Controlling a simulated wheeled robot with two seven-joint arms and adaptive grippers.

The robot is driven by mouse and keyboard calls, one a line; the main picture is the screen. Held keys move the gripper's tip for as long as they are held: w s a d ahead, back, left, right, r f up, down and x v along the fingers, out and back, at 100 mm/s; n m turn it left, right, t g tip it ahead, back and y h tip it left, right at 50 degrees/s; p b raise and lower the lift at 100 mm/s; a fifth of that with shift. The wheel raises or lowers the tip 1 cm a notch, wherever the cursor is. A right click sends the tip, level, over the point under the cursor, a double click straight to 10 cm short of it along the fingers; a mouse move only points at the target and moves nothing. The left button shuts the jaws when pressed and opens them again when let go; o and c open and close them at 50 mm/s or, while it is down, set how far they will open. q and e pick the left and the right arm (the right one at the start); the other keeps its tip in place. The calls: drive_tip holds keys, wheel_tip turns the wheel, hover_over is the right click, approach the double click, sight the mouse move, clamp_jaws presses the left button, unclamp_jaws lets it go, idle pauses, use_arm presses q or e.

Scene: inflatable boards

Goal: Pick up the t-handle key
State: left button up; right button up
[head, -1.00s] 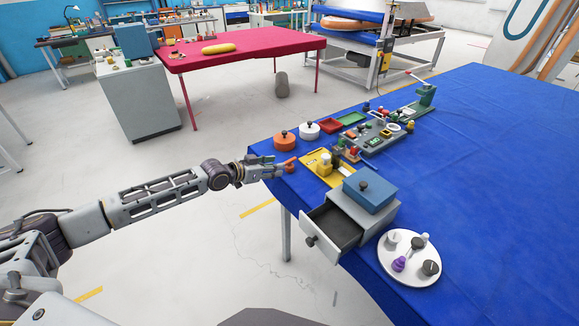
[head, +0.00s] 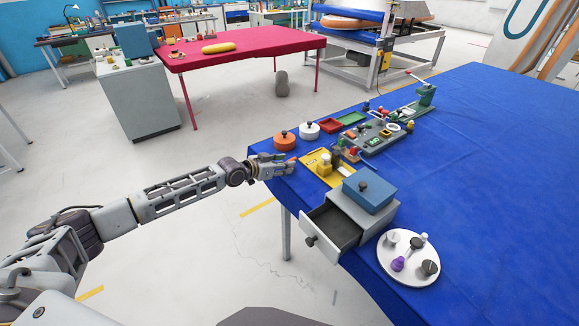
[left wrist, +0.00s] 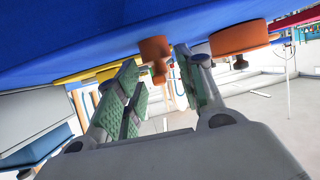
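The orange t-handle key (head: 291,161) is at the near left edge of the blue table, partly hidden by my left gripper in the head view. In the left wrist view, the orange key (left wrist: 156,55) shows between the tips of the two fingers with green pads. My left gripper (head: 284,166) is open at the table's edge, its fingers (left wrist: 158,70) on either side of the key with gaps visible. I cannot tell whether a finger touches it. My right gripper is not in view.
An orange round pot with a knob (head: 284,140) stands just behind the key. A yellow board (head: 317,166) lies to its right. A grey box with an open drawer (head: 333,227) and a white round tray (head: 411,277) are nearer. The blue table's right side is clear.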

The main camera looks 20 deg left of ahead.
use_arm(q)
clamp_jaws()
idle(0.3)
drive_tip(key=shift+r, duration=0.1)
drive_tip(key=shift+r, duration=4.95)
